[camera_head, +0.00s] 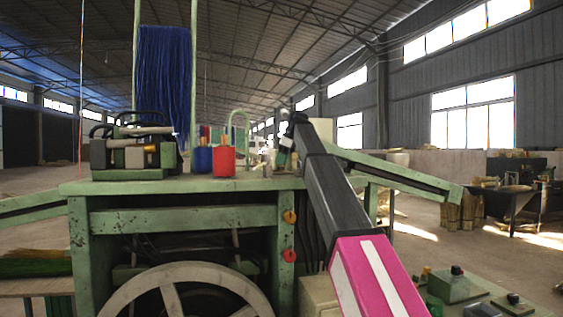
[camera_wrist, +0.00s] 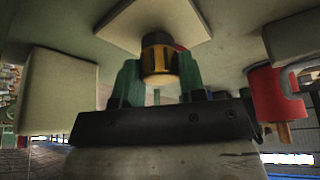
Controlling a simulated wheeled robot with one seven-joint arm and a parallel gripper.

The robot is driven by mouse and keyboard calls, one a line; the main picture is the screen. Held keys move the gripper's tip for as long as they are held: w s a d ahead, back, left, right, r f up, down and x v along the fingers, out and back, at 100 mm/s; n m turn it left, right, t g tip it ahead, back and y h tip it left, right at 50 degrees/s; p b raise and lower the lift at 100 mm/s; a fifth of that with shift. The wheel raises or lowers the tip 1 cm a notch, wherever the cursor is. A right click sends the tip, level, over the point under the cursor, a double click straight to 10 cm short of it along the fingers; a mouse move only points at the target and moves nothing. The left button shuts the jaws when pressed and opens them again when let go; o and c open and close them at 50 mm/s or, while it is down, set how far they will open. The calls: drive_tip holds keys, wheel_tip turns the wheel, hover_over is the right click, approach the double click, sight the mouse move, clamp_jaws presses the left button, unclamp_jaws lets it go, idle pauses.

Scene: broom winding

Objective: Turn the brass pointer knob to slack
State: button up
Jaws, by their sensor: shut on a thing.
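The brass pointer knob (camera_wrist: 160,63) shows in the wrist view as a short golden cylinder with a dark band, in front of a cream plate (camera_wrist: 150,22). My gripper (camera_wrist: 158,75) has its two green fingers on either side of the knob and is shut on it. I cannot make out the pointer's direction or a slack mark. In the head view my gripper (camera_head: 284,158) is at the right end of the green machine's top (camera_head: 255,184); the knob cannot be made out there.
A red part (camera_wrist: 275,95) is close on the right in the wrist view, and a pale block (camera_wrist: 58,92) on the left. A green rail (camera_head: 400,174) slopes off right.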

drive_tip(key=shift+n, duration=0.6)
drive_tip(key=shift+n+g, duration=0.3)
drive_tip(key=shift+g, duration=0.1)
drive_tip(key=o, duration=0.9)
drive_tip(key=shift+r, duration=0.15)
